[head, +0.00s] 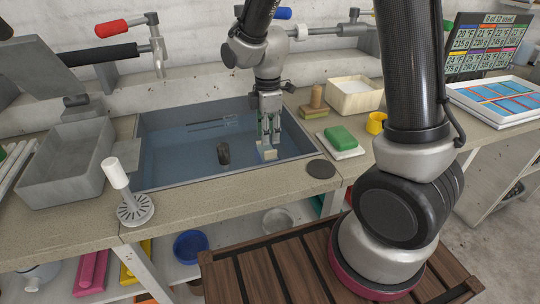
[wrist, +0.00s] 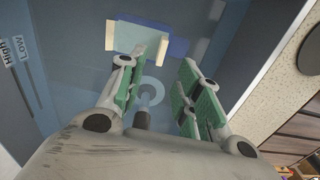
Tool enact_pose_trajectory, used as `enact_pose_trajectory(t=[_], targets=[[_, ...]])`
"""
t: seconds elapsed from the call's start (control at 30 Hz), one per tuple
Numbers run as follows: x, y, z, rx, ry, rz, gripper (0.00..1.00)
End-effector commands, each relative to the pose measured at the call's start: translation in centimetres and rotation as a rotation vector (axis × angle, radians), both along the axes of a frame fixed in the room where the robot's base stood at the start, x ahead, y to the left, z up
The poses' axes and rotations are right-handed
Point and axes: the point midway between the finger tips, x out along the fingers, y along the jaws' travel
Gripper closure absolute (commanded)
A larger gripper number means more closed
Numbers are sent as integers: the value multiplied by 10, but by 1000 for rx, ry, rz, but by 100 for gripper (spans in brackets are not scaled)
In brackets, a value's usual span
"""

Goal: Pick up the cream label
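No flat cream label shows clearly. A pale bluish plate (wrist: 136,38) with a cream block at each end lies on a blue patch in the wrist view, just beyond my gripper. In the head view a small cream piece (head: 268,153) sits low in the basin below my gripper (head: 269,128); it is probably the same thing. My gripper, with green-padded fingers, also shows in the wrist view (wrist: 160,78). Its fingers are apart with nothing between them. The left fingertip overlaps the plate in the picture; I cannot tell whether they touch.
The blue-grey basin (head: 160,150) has walls around my gripper. A dark cylinder (head: 223,154) stands left of it. On the counter are a dark disc (head: 321,169), a green sponge (head: 340,137), a cream tub (head: 354,96), a yellow cup (head: 376,123) and a grey tray (head: 68,160).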

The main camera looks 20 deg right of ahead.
Motion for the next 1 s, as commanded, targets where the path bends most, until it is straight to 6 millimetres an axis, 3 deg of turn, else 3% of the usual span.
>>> enact_pose_trajectory(t=[0.27, 0.6, 0.87, 1.0], targets=[[-1, 0, -27, -1, 3, 38, 66], [-1, 2, -74, -1, 3, 35, 66], [-1, 2, -78, 0, 0, 35, 66], [-1, 2, -77, 0, 0, 35, 90]])
